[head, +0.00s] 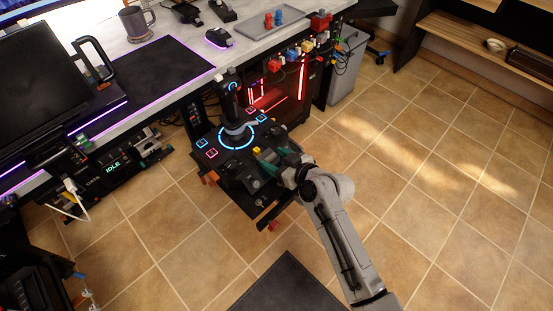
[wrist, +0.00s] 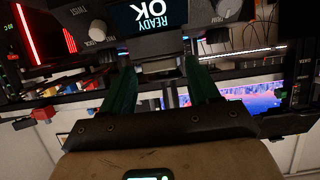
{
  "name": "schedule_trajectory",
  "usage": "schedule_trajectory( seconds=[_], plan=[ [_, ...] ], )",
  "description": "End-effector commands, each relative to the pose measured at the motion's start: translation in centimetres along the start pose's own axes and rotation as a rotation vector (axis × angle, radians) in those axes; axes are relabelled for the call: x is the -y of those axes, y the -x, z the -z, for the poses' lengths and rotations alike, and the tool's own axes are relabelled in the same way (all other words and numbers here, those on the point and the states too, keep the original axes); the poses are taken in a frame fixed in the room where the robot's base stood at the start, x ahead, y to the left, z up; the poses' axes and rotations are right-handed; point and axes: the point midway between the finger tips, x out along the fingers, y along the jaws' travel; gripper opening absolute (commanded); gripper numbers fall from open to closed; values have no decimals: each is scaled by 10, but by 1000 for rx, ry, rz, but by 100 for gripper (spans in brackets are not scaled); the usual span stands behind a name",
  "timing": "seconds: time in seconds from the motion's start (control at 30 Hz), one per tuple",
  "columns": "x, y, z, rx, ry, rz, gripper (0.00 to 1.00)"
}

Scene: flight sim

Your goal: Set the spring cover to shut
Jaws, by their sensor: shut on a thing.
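My gripper (head: 277,163) is at the front right of the black joystick console (head: 212,161) in the head view. In the wrist view my gripper's two green fingers (wrist: 158,80) stand either side of a small dark block with a pale grey lip, which looks like the spring cover (wrist: 158,66). The fingers are shut on it. It sits just below a small display (wrist: 150,14) reading "READY OK" upside down. In the head view my gripper hides the cover, and its exact angle is hard to tell.
A black joystick (head: 232,100) rises from the console's blue-lit ring. Knobs (wrist: 97,30) flank the display. The desk (head: 180,44) carries a mug (head: 136,23), a mouse (head: 219,38) and a tray (head: 277,30). The tiled floor (head: 430,170) to the right is clear.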

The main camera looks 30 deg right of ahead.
Motion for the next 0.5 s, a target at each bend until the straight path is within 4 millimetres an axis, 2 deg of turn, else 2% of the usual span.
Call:
schedule_trajectory(
  seconds=[0.17, 0.4, 0.5],
  plan=[
    [0, -5, 1, 1, 2, 2, 6],
    [1, -39, 14, 0, 5, 3, 6],
    [0, -48, 18, 1, 3, 2, 6]
  ],
)
